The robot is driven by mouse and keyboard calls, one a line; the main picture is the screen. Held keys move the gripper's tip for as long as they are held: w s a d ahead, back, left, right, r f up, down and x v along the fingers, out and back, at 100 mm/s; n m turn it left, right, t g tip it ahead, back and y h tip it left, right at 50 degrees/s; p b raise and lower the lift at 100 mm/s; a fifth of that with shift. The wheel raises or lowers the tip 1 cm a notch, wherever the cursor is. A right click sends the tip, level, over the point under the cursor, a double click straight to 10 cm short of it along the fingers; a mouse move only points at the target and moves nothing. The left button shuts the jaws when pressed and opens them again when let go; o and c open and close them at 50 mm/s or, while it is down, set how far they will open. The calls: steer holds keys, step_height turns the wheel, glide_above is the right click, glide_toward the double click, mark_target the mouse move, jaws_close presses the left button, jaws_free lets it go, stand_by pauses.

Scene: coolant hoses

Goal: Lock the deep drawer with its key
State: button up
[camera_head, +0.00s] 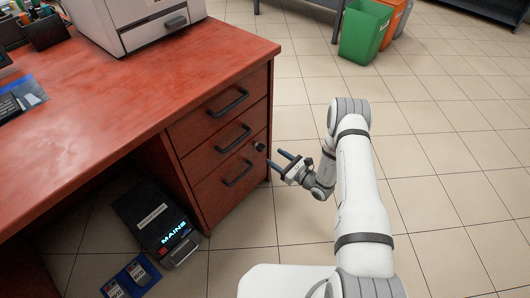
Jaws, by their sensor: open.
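The deep drawer (215,195) is the lowest of three red drawers in the desk's pedestal. It looks shut and has a dark bar handle (238,174). A small round metallic piece, which looks like the lock with its key (260,147), sticks out near the drawer's upper right corner. It is too small to tell the key's shape or angle. My gripper (276,159) is open, with its two dark fingers pointing left toward this piece. The fingertips appear a little to its right and apart from it. Nothing shows between them.
The two upper drawers, with handles (228,103) and (233,139), look shut. A black unit marked MAINS (150,214) and blue items (132,277) lie on the floor left of the pedestal. A printer-like machine (140,22) stands on the desk (110,115). Tiled floor right of my arm is clear.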

mark_target(264, 149)
steer(key=b+x, duration=0.1)
steer(key=x, duration=0.6)
steer(key=shift+a, duration=0.1)
steer(key=shift+c, duration=0.3)
